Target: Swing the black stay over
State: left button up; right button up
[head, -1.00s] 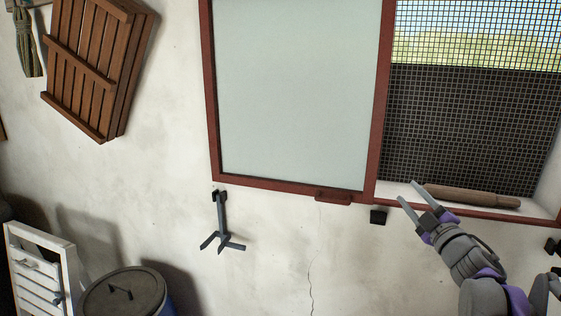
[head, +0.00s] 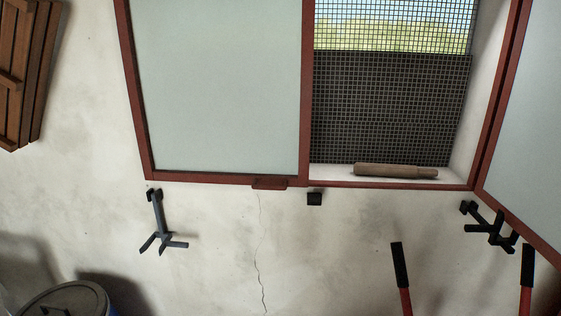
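A black stay (head: 488,225) with a forked end slants down to the right from its bracket below the window's right corner. Its far end overlaps the bottom edge of the open right shutter (head: 535,150); I cannot tell if they touch. A second stay (head: 159,222), dark grey with a forked end, hangs down from a bracket under the left shutter (head: 215,90). The left shutter stands shut, red-framed with a pale pane and a small red handle (head: 269,183) on its bottom rail. Neither of my grippers shows now.
A small black block (head: 314,199) sits on the wall below the opening. A wooden roller (head: 395,171) lies on the sill before the mesh. Two black-gripped red handles (head: 399,265) (head: 527,265) rise at lower right. A lidded bin (head: 62,302) stands lower left.

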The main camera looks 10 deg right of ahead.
aim_at(496, 238)
jog(key=z, duration=2)
